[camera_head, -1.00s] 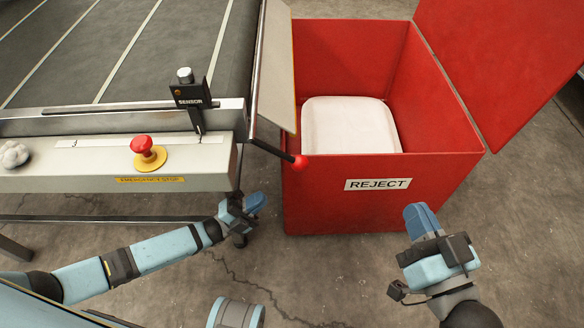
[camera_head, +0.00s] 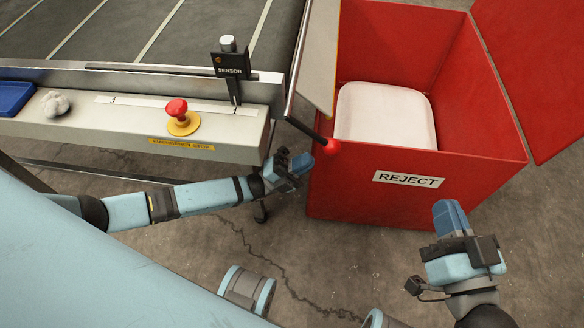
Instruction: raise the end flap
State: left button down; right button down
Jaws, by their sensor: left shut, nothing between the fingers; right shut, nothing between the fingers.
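The end flap (camera_head: 319,52) is a pale panel with a yellow edge at the right end of the conveyor. It hangs tilted down beside the red bin. Its black lever ends in a red knob (camera_head: 332,147) in front of the bin's left front corner. My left gripper (camera_head: 306,160) is shut and empty, just below and left of the knob. Whether it touches the knob or lever I cannot tell. My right gripper (camera_head: 449,208) is shut and empty in front of the bin's right side.
The red REJECT bin (camera_head: 478,165) stands open with a white pillow (camera_head: 385,116) inside. The conveyor (camera_head: 90,38) carries a black sensor (camera_head: 232,66) and a red emergency stop button (camera_head: 177,110). A white tuft (camera_head: 55,103) and blue tray (camera_head: 14,96) lie at left.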

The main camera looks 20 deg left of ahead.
aim_at(329, 153)
pick_arm(q)
jog(key=shift+x, duration=1.65)
jog(key=shift+d, duration=0.1)
jog(key=x, duration=0.1)
jog(key=p+x, duration=0.1)
jog(key=x, duration=0.1)
jog(key=shift+s+d+r, duration=0.25)
jog(key=shift+r, duration=0.05)
jog(key=shift+f, duration=0.2)
